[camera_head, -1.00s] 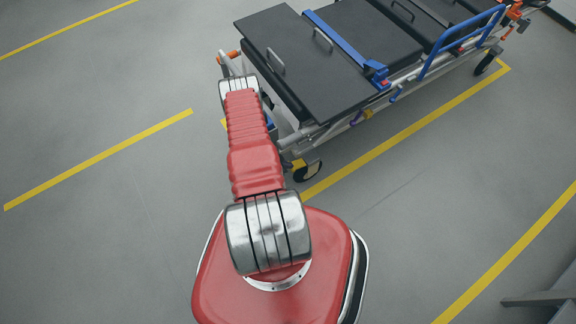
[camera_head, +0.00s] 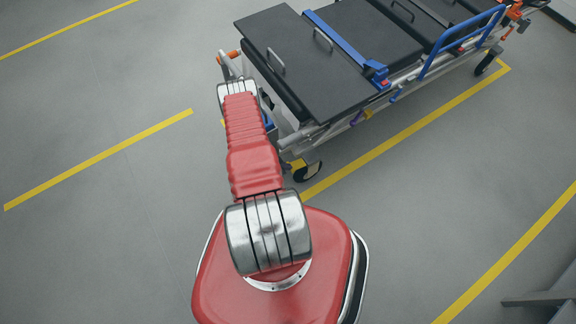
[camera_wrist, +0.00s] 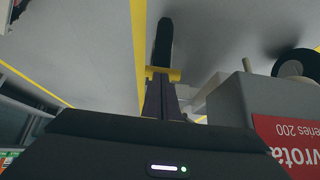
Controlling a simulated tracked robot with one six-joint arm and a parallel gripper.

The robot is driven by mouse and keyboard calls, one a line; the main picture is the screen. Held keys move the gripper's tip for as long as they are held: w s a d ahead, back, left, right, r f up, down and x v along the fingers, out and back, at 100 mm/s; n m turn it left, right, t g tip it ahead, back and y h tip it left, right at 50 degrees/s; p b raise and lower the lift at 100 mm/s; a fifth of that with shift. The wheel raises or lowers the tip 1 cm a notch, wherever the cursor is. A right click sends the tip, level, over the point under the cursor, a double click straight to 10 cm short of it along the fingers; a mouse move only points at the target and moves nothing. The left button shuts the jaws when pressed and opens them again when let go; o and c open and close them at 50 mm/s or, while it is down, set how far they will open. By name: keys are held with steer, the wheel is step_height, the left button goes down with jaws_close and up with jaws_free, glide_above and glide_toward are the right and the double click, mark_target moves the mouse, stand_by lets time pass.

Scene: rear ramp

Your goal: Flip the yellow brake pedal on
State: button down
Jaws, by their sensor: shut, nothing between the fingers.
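The yellow brake pedal (camera_wrist: 164,74) shows in the wrist view as a short crosswise bar at the base of a dark caster wheel (camera_wrist: 164,42). My gripper (camera_wrist: 162,84) is shut and empty, its dark fingers pointing at the pedal. The fingertips overlap the pedal in the picture; I cannot tell whether they touch it. In the head view the stretcher (camera_head: 310,62) stands beyond my red arm, which reaches to its near left end. My gripper and the wheel in front of it are hidden there behind the arm and stretcher.
Another caster wheel (camera_head: 307,171) stands at the stretcher's near corner. In the wrist view a grey box-like part with a red label (camera_wrist: 290,140) lies close to the right of my fingers, with a second wheel (camera_wrist: 296,64) beyond. Open grey floor lies left of the arm.

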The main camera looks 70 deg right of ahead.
step_height(320, 180, down, 6)
steer(key=w+a, duration=0.1)
steer(key=shift+w+a, duration=0.25)
steer(key=shift+a, duration=0.15)
steer(key=shift+f, duration=0.1)
stand_by(0.7)
steer(key=w+a+r, duration=0.7)
steer(key=a, duration=0.1)
steer(key=shift+w+a, duration=0.2)
stand_by(0.5)
steer(key=shift+f, duration=0.1)
stand_by(0.5)
